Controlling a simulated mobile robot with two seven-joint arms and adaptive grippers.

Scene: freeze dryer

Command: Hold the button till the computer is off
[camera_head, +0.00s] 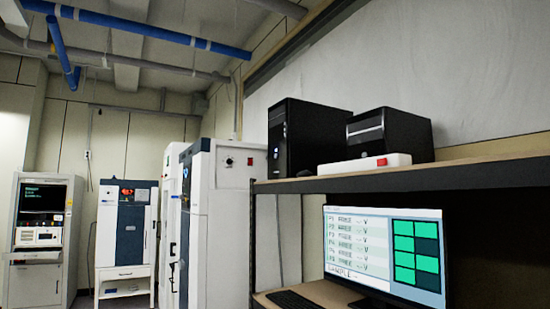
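A black computer tower (296,138) stands upright on the upper shelf, with small lights on its narrow front edge. Right of it on the same shelf is a second, lower black box-shaped unit (389,136). In front of that unit lies a flat white box with a red button (381,162) on it. Which button belongs to the computer I cannot tell. Neither of my grippers is in view.
The shelf (400,178) has a dark front edge; a keyboard (290,299) lies on the desk below it. Tall white cabinets (220,215) stand left of the shelf. A blue-and-white machine (127,225) and a grey instrument rack (42,240) stand farther back at left. Blue pipes run overhead.

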